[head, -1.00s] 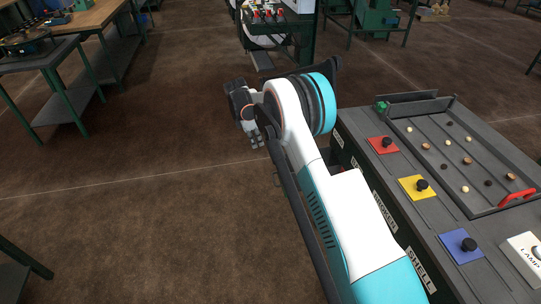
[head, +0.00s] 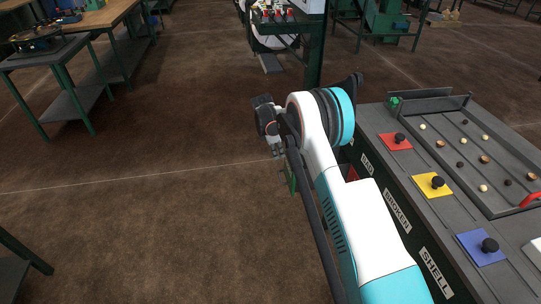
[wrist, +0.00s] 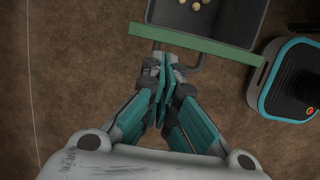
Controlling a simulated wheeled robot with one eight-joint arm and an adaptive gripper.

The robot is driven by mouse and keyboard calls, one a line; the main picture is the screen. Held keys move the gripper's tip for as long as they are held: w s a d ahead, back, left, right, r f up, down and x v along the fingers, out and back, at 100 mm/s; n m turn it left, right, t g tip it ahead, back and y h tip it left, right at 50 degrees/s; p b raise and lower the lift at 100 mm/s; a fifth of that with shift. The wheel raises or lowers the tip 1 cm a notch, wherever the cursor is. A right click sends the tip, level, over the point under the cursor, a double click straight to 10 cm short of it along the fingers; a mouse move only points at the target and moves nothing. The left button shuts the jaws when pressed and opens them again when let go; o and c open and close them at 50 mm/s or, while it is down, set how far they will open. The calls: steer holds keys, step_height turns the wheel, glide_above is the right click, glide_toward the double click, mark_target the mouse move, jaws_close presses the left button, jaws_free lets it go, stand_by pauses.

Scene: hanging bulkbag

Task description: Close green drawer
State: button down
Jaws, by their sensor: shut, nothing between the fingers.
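The green drawer front (wrist: 195,44) crosses the top of the wrist view, with its dark open tray (wrist: 215,18) behind it. Several pale nuts (wrist: 196,6) lie in the tray, so it is pulled out. A grey handle (wrist: 188,66) sticks out from the front towards my gripper. My gripper (wrist: 163,64) is shut and empty, its fingertips at the handle; I cannot tell whether they touch it. In the head view, only a sliver of the green front (head: 290,176) shows beside my arm, which hides the rest. My gripper (head: 276,153) points down there.
The workbench (head: 404,222) at right carries red (head: 391,141), yellow (head: 430,186) and blue (head: 476,250) button pads, a sorting tray (head: 455,195) and labels reading BAD, BROKEN and SHELL. Open brown floor lies left of my arm.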

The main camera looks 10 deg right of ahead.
steer(key=shift+d, duration=0.2)
steer(key=d, duration=1.9)
steer(key=shift+d+p, duration=0.35)
steer(key=shift+p, duration=0.1)
steer(key=a+r+p, duration=0.3)
steer(key=a+r, duration=0.3)
steer(key=r, duration=0.4)
steer(key=shift+a+p, duration=0.25)
steer(key=shift+p, duration=0.05)
